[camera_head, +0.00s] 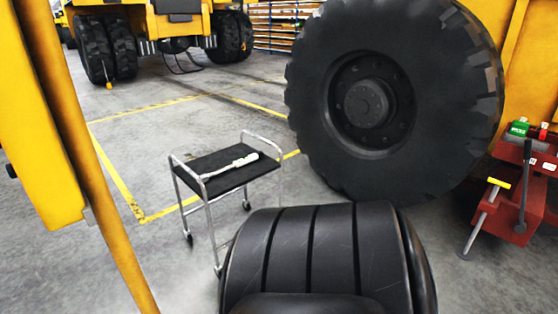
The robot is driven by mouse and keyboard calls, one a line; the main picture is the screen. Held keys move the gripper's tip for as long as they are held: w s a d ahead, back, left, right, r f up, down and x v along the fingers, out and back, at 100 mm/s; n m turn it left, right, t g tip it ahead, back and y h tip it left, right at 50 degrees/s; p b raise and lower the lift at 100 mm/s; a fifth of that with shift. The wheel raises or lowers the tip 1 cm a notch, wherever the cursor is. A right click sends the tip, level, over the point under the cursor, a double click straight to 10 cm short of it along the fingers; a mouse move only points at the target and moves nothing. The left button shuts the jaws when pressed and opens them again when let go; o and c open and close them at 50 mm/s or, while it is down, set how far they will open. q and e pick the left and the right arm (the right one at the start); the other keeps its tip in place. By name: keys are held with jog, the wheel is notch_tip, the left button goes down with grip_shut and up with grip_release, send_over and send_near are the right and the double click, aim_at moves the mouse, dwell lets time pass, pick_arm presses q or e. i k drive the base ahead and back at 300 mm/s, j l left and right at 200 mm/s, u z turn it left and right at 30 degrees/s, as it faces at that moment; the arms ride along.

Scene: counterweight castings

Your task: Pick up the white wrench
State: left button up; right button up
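The white wrench (244,160) lies flat on the black top of a small wheeled cart (207,163), left of centre in the head view. It lies at a slant, its thicker end toward the upper right and its thin end toward the lower left, with a small green mark on it. Nothing covers it. Neither of my grippers is in view.
A huge black tyre (385,110) stands behind and right of the cart. A red stand (510,200) with tools is at the right edge. A yellow post (85,150) rises at left. Yellow lines mark the grey floor (160,130), which is open left of the cart.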

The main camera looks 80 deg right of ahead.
aim_at(245, 159)
jog(key=z, duration=2.25)
jog(key=i+l+u, duration=0.1)
jog(key=i+l, duration=0.15)
jog(key=i, duration=0.2)
